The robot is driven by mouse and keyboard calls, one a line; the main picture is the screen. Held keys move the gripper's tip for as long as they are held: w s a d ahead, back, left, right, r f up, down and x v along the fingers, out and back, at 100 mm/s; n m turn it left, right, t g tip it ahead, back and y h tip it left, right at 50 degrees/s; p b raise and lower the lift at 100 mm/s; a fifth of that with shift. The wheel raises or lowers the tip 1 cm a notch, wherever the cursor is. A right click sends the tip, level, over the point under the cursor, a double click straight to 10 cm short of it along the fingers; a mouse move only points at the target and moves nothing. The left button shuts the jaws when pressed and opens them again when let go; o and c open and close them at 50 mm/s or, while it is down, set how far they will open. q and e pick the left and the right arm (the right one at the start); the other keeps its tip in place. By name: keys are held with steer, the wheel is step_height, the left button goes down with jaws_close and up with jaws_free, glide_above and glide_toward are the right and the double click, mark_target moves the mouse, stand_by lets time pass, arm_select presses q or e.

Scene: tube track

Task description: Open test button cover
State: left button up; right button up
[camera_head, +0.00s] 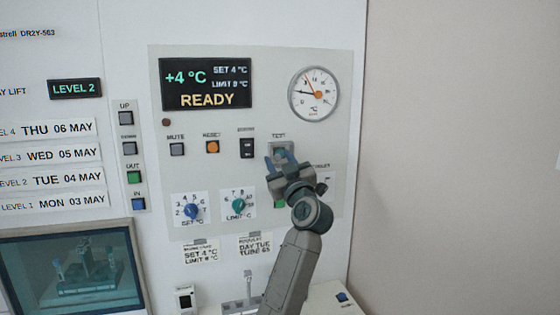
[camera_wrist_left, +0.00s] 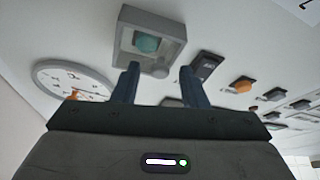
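The test button (camera_wrist_left: 147,43) shows in the left wrist view as a teal button inside a square grey housing. The grey frame of its cover (camera_wrist_left: 170,56) surrounds it and looks shut over it. In the head view the test button cover (camera_head: 279,147) sits under the TEST label, partly hidden by my gripper. My left gripper (camera_head: 282,160) is in front of the panel just below the cover, and it also shows in the left wrist view (camera_wrist_left: 160,82). Its two blue fingers are apart with nothing between them. Whether a fingertip touches the cover I cannot tell. My right gripper is out of view.
A black rocker switch (camera_head: 247,148), an orange reset button (camera_head: 212,147) and a mute button (camera_head: 177,149) lie left of the cover. A round gauge (camera_head: 314,94) is above right. Two knobs (camera_head: 191,211) (camera_head: 238,206) are lower left.

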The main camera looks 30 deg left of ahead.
arm_select(q)
jaws_close()
steer(key=shift+d, duration=0.15)
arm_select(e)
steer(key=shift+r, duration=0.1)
